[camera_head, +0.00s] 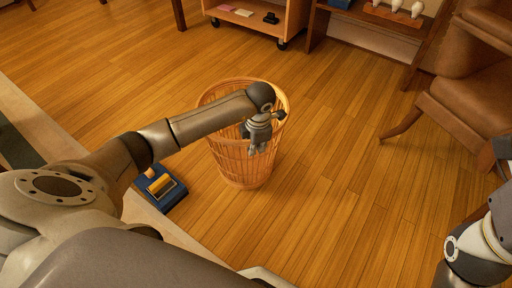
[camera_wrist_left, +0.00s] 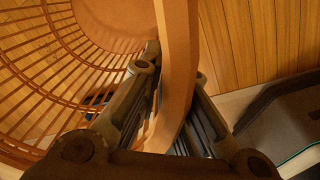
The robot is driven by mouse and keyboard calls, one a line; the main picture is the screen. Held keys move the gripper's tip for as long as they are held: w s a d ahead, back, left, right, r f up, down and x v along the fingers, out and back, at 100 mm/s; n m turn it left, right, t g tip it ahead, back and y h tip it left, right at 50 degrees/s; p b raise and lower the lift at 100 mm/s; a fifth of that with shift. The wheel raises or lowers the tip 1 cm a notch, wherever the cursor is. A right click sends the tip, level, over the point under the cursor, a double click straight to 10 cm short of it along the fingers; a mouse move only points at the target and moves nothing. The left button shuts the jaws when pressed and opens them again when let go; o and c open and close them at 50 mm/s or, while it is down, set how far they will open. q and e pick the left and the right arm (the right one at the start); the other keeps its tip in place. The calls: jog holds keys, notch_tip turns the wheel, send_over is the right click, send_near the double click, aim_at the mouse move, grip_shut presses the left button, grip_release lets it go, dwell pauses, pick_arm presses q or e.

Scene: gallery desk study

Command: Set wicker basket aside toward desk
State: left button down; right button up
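The wicker basket (camera_head: 232,160) stands upright on the wooden floor in the middle of the head view. It is an open slatted bin, and its inside shows in the left wrist view (camera_wrist_left: 50,70). My left gripper (camera_head: 257,148) is at the basket's near rim. In the left wrist view my left gripper (camera_wrist_left: 174,75) has one finger inside the basket and one outside, closed in on the rim between them. The fingertips are partly hidden by the rim. My right arm shows at the right edge of the head view, but its gripper is not visible. The desk cannot be identified with certainty.
A blue box with a yellow item (camera_head: 162,188) lies left of the basket, by a pale rug edge (camera_head: 40,130). A brown leather chair (camera_head: 468,95) stands at the right. A wheeled cart (camera_head: 257,22) and a shelf (camera_head: 365,38) are behind. The floor between is clear.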

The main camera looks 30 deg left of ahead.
pick_arm(q)
jog(key=c, duration=1.6)
grip_release()
jog(key=shift+c, duration=0.2)
